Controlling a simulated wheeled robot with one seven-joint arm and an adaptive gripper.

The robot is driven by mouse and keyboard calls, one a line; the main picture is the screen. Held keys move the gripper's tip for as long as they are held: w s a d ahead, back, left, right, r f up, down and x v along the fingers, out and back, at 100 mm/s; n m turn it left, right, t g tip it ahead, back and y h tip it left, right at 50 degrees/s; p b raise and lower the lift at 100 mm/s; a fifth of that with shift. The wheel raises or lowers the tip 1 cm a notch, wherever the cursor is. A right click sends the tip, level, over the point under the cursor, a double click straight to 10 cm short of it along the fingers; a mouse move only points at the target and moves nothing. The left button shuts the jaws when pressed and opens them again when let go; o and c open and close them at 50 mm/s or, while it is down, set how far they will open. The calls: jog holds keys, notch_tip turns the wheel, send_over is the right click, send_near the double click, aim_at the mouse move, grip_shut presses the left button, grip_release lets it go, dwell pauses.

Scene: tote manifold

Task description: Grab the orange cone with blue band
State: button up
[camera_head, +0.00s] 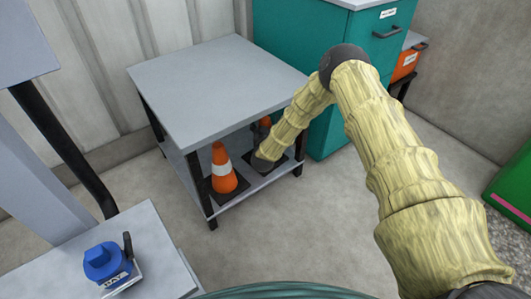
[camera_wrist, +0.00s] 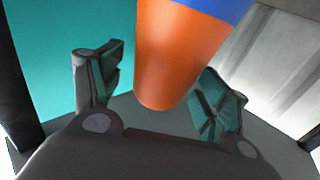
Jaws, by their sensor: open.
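The orange cone with the blue band shows large in the wrist view (camera_wrist: 180,60). Its rounded tip points toward the palm and the blue band is at the top edge of the picture. My gripper (camera_wrist: 165,75) is open, with one finger on each side of the cone's tip. I see no clear contact between fingers and cone. In the head view, a piece of an orange cone (camera_head: 265,121) shows on the lower shelf behind my arm, mostly hidden. A second orange cone with a white band (camera_head: 221,170) stands on the same shelf, to the left.
The grey table (camera_head: 215,85) has its top right above the shelf, and its dark legs frame the opening. A teal cabinet (camera_head: 285,35) stands close behind on the right. A blue device (camera_head: 107,263) sits on a grey surface at lower left. The floor in front is clear.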

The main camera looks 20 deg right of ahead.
grip_shut()
dwell(0.3)
jog(key=shift+r, duration=0.2)
